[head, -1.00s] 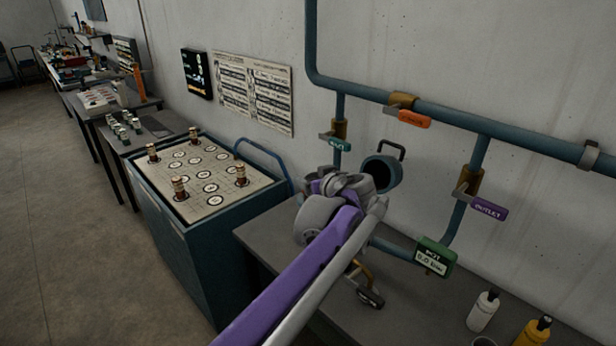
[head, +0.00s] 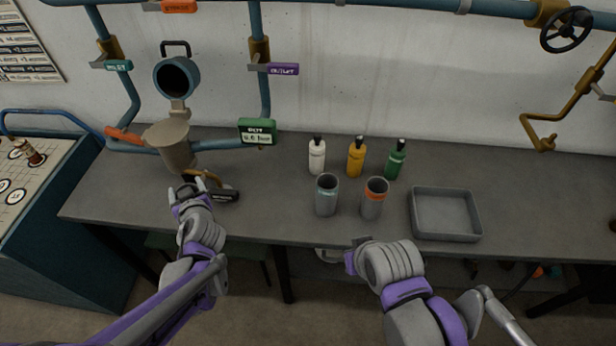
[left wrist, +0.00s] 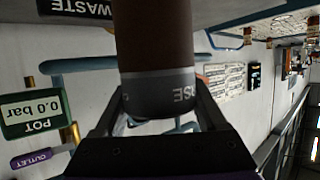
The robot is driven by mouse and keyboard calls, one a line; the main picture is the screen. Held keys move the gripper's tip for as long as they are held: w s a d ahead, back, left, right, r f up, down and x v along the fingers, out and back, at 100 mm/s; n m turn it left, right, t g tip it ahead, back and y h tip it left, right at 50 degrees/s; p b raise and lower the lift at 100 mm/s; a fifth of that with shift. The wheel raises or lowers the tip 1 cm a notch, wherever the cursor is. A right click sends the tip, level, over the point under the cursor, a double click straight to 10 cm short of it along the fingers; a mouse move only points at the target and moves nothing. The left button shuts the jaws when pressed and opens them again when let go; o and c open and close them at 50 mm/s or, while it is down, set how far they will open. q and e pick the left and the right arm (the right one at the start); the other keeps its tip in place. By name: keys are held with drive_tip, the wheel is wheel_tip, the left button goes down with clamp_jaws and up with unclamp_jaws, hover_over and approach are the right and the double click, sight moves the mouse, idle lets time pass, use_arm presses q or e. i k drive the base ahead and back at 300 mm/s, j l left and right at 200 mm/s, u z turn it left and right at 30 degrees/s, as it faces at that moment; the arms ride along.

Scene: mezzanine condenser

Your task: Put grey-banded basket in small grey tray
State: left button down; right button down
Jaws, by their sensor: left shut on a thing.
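In the left wrist view my left gripper (left wrist: 158,105) is shut around the grey-banded basket (left wrist: 155,50), a dark brown cylinder with a grey band lettered upside down, ending in "RSE". In the head view my left gripper (head: 188,192) is low at the left of the bench, just below the beige funnel; the basket is not clearly visible there. The small grey tray (head: 445,236) lies empty on the bench at the right, well away from that gripper. My right arm is folded at the bench's front edge; its gripper (head: 352,262) is too unclear to read.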

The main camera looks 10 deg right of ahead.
sight(441, 217)
drive_tip(key=k+l+z, duration=0.1)
drive_tip(key=k+z, duration=0.2)
drive_tip(key=k, duration=0.3)
drive_tip(key=z, duration=1.5)
drive_tip(key=i+j+z, duration=0.55)
drive_tip(key=i+j, duration=0.2)
drive_tip(key=j, duration=0.25)
